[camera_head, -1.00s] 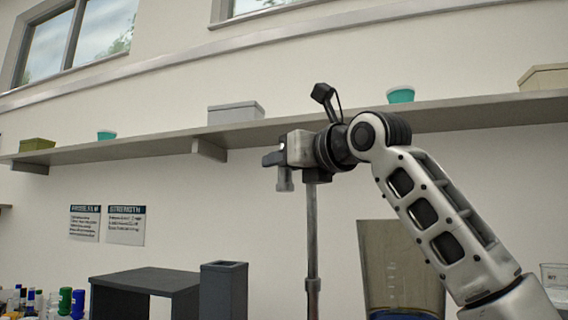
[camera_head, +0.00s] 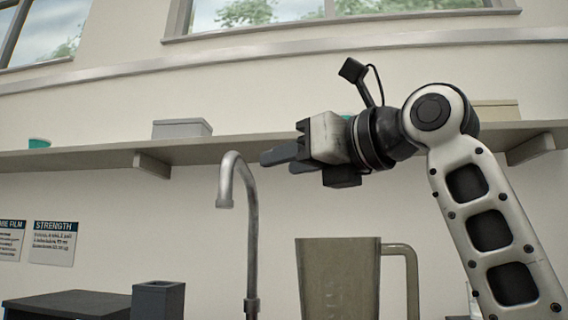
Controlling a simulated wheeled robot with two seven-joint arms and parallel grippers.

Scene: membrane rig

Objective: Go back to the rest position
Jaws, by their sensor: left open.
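A black bench-like block (camera_head: 65,305) and a dark square container (camera_head: 157,301) stand lower left. A grey box (camera_head: 181,128) and a teal cup (camera_head: 39,143) are on the shelf. Two posters hang on the wall. The wall around the gripper's left is clear.

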